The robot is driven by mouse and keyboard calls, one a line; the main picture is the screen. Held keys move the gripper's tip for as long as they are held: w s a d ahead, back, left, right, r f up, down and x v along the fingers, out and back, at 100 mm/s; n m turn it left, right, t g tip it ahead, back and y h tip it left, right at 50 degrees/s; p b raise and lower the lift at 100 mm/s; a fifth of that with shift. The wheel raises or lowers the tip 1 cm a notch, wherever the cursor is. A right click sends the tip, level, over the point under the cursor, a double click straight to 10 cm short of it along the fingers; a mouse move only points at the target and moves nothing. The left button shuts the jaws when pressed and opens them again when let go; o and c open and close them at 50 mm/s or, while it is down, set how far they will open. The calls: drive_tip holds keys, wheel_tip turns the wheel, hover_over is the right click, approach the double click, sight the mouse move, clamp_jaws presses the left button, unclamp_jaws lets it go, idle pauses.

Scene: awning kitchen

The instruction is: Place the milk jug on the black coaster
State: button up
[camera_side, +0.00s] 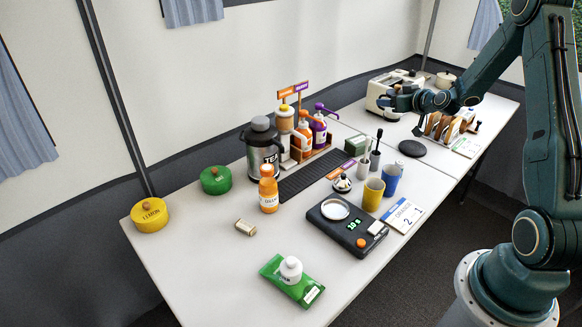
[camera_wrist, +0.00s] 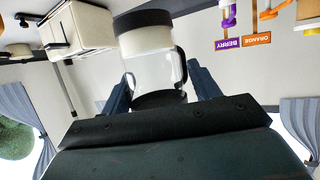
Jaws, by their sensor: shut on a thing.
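My gripper (camera_side: 398,101) is at the back right in the side view, in front of the cream toaster and above the table. The milk jug (camera_wrist: 150,70) shows in the wrist view, between my fingers, with a pale, see-through body, dark bands at both ends and a dark handle. My gripper (camera_wrist: 160,88) is shut on it. In the side view I cannot clearly make out the jug against my gripper and the toaster. The black coaster (camera_side: 412,148) lies flat on the white table, below my gripper and slightly to its right. Nothing stands on it.
The cream toaster (camera_side: 384,88) stands close behind my gripper. A rack with toast slices (camera_side: 447,127) is right of the coaster. A dark brush in a grey holder (camera_side: 375,158) and a green box (camera_side: 357,144) are on its left. The table just around the coaster is clear.

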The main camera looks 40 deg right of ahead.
drive_tip(key=s+d+r+m+g+h, duration=0.1)
drive_tip(key=d+r+m+g+h, duration=0.1)
drive_tip(key=d, duration=0.6)
drive_tip(key=s+d+r+m+g+h, duration=0.1)
drive_tip(key=s+d+r+m+h, duration=0.1)
drive_tip(key=d, duration=0.6)
drive_tip(key=shift+s+m+g+h, duration=0.2)
drive_tip(key=shift+m+g+h, duration=0.2)
drive_tip(key=shift+m+h, duration=0.5)
hover_over(412, 147)
wheel_tip(412, 147, down, 16)
drive_tip(key=shift+w+d, duration=0.15)
drive_tip(key=shift+f, duration=0.1)
drive_tip(key=shift+f, duration=1.85)
drive_tip(key=o, duration=1.1)
drive_tip(key=shift+f, duration=0.15)
